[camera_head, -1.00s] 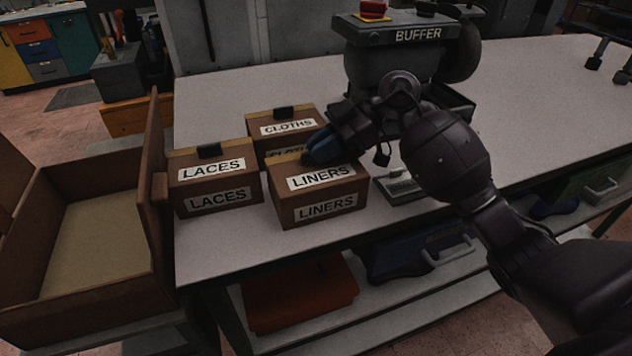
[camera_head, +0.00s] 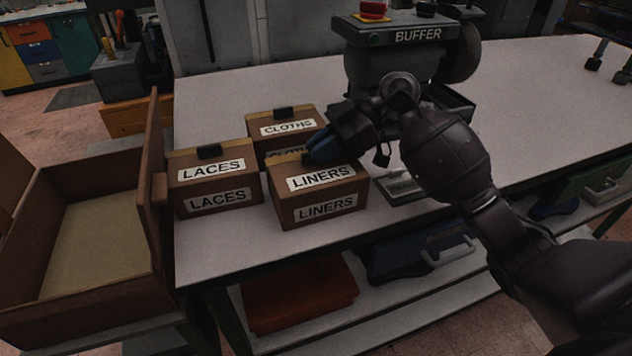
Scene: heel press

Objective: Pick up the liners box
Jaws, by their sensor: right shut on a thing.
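The liners box (camera_head: 322,193) is a brown box with white LINERS labels on its top and front. It sits upright near the front edge of the grey table, right of the laces box and in front of the cloths box. My right gripper (camera_head: 316,153) reaches in from the right and is shut at the top rear of the liners box, where its dark handle would be. The fingers hide the handle. I cannot see any clear gap under the box. My left gripper is not in view.
The laces box (camera_head: 214,181) stands close on the left, and the cloths box (camera_head: 284,130) close behind. A buffer machine (camera_head: 408,50) stands behind my right arm. A large open brown crate (camera_head: 95,235) is at the left. The table's right side (camera_head: 545,100) is mostly clear.

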